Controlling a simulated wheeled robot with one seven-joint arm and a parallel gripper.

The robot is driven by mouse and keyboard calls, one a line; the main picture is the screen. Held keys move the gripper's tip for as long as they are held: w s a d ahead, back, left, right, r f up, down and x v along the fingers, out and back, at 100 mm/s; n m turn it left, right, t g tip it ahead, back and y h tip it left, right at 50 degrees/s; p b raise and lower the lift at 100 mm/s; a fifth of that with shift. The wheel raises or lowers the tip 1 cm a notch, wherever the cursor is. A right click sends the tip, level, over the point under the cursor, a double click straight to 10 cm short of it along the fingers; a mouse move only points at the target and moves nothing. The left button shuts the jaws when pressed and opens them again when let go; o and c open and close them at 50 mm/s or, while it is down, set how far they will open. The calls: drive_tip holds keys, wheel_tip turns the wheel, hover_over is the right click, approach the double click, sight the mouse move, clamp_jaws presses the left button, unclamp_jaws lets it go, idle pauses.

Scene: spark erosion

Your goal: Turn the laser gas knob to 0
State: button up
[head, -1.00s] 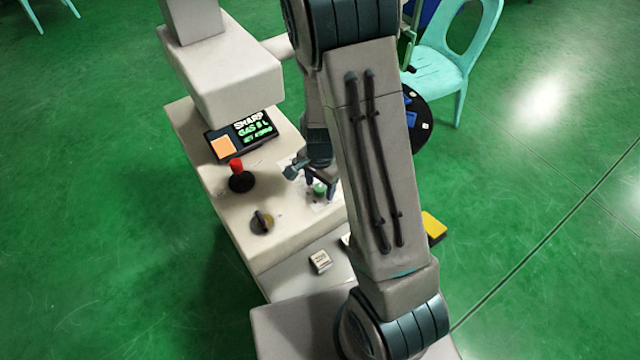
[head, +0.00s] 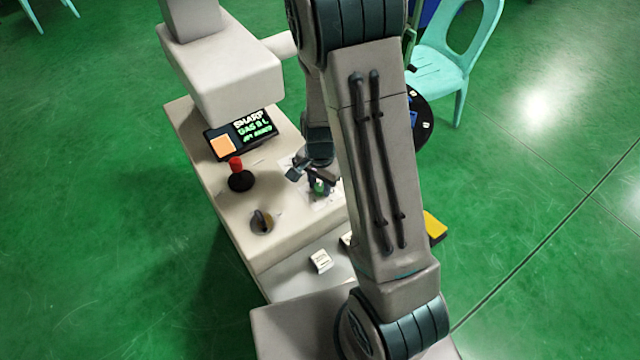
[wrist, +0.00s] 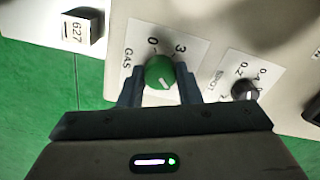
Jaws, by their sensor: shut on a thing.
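The green gas knob (wrist: 160,71) sits on a white label plate marked GAS, with 0 and 3 printed above it in the wrist view. Its white mark shows on the lower part of its face, away from both numbers. My gripper (wrist: 160,82) is shut on the knob, one dark finger on each side. In the head view the green knob (head: 319,188) shows only in part below my gripper (head: 319,183). A display (head: 240,135) on the machine shows SHARP and a GAS line; its smaller text is not legible.
A black knob (wrist: 245,89) with its own numbered plate stands right of the gas knob. A small white block (head: 320,261) lies on the lower ledge.

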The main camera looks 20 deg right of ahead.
drive_tip(key=n+b, duration=0.2)
drive_tip(key=n, duration=0.2)
drive_tip(key=shift+f, duration=0.15)
drive_tip(key=n+b, duration=0.2)
drive_tip(key=n, duration=0.2)
drive_tip(key=shift+n, duration=0.4)
drive_tip(key=n+b, duration=0.1)
drive_tip(key=n, duration=0.3)
drive_tip(key=shift+n, duration=0.3)
drive_tip(key=n, duration=0.3)
drive_tip(key=shift+r+n, duration=0.2)
drive_tip(key=shift+n, duration=0.1)
drive_tip(key=n, duration=0.3)
drive_tip(key=shift+n+p, duration=0.3)
drive_tip(key=shift+p, duration=0.1)
drive_tip(key=n+p, duration=0.2)
drive_tip(key=n, duration=0.2)
drive_tip(key=shift+r+n, duration=0.1)
drive_tip(key=shift+n, duration=0.2)
drive_tip(key=n+p, duration=0.2)
drive_tip(key=n, duration=0.1)
drive_tip(key=shift+n+p, duration=1.2)
drive_tip(key=shift+n, duration=0.7)
drive_tip(key=shift+w+n, duration=0.1)
drive_tip(key=shift+n, duration=0.2)
